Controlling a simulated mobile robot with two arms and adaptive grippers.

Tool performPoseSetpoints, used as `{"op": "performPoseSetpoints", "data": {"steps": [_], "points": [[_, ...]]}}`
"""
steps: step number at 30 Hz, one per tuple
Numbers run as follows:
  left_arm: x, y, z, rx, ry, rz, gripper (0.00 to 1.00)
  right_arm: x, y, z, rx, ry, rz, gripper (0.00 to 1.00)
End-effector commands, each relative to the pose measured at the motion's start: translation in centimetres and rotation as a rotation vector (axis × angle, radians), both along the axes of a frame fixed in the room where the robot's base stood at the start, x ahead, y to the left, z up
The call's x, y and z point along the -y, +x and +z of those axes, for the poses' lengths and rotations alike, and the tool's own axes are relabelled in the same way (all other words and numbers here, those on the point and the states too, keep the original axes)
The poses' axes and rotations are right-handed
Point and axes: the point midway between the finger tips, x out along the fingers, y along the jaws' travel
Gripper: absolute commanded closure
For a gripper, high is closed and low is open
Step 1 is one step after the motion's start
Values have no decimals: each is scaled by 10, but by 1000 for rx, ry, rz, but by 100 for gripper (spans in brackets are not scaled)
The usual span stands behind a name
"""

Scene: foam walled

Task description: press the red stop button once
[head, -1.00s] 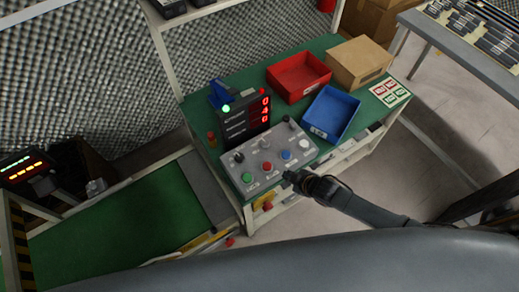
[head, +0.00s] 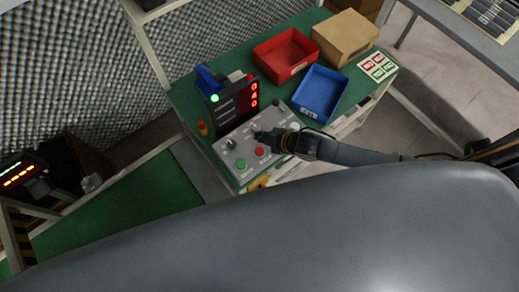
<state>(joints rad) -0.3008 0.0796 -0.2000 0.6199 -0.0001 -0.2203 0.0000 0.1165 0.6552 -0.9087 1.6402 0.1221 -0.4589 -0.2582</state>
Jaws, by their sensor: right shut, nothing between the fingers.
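The grey control panel (head: 233,158) sits on the green bench top. The red button (head: 262,152) is on its front row, with a green button (head: 240,164) to its left. My right gripper (head: 257,135) reaches in from the right over the panel. It is shut and empty, with its tip just behind and above the red button in the picture. I see no contact with the red button, but the tip's height over the panel is hard to tell. The gripper hides the blue button and part of the back row. My left gripper is out of view.
A display (head: 237,104) with red digits stands behind the panel. A red bin (head: 285,55), a blue bin (head: 320,93) and a cardboard box (head: 346,36) stand to the right. Another green surface (head: 125,205) lies at the lower left.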

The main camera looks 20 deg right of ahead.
Motion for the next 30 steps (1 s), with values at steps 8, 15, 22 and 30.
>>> {"op": "performPoseSetpoints", "data": {"steps": [8, 15, 22, 30], "points": [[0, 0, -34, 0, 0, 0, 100, 0, 0, -32, 0, 0, 0, 100], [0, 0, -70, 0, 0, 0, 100, 0, 0, -66, 0, 0, 0, 100], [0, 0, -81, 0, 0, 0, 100, 0, 0, -84, 0, 1, -1, 100], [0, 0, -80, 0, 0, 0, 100, 0, 0, -85, 0, 1, -1, 100]]}}
